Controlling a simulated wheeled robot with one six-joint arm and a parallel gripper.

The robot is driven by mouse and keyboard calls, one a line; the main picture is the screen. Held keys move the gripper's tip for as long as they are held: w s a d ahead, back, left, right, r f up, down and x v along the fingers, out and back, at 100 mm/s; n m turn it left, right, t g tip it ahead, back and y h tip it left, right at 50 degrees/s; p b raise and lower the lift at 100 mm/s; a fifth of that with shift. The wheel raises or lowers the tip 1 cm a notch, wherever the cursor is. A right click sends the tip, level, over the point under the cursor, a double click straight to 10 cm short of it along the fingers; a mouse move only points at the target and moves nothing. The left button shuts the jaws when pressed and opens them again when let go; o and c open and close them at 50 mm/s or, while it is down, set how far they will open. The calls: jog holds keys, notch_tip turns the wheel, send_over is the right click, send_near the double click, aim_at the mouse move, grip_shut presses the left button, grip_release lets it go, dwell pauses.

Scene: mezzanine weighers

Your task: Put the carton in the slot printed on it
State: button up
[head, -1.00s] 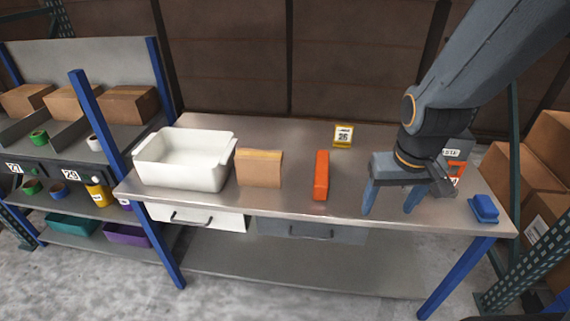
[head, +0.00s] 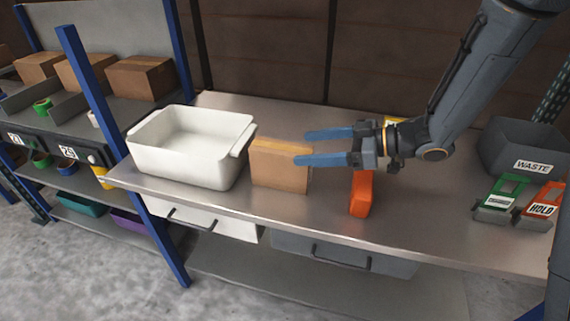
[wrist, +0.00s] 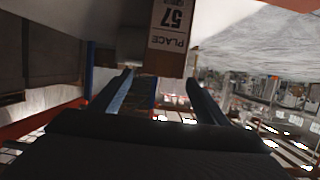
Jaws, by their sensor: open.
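The carton (head: 280,168) is a small brown box standing on the steel workbench, just right of the white tub. My gripper (head: 298,148) is open, its two blue fingers pointing left at the carton's upper right side. In the head view the fingertips overlap its edge; I cannot tell whether they touch. In the wrist view the carton (wrist: 168,58) is ahead between the fingers (wrist: 160,80), with an upside-down white label reading "PLACE 57". Shelf slots with number plates (head: 68,153) stand at the left; one looks like 25.
The white tub (head: 185,180) is close left of the carton. A grey WASTE bin (head: 525,140) and green and red-orange HOLD holders (head: 540,208) stand at the right. A blue post (head: 120,160) rises between shelf and bench. Bench (head: 430,215) right of the block is clear.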

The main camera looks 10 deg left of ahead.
aim_at(286, 148)
jog(key=shift+r+p+x, duration=0.15)
jog(key=shift+p+x, duration=0.15)
jog(key=shift+x, duration=1.7)
jog(key=shift+r+p+x, duration=0.1)
jog(key=shift+p+x, duration=0.2)
jog(key=shift+x, duration=1.65)
jog(key=shift+s+a, duration=0.1)
jog(key=shift+c, duration=0.2)
grip_shut()
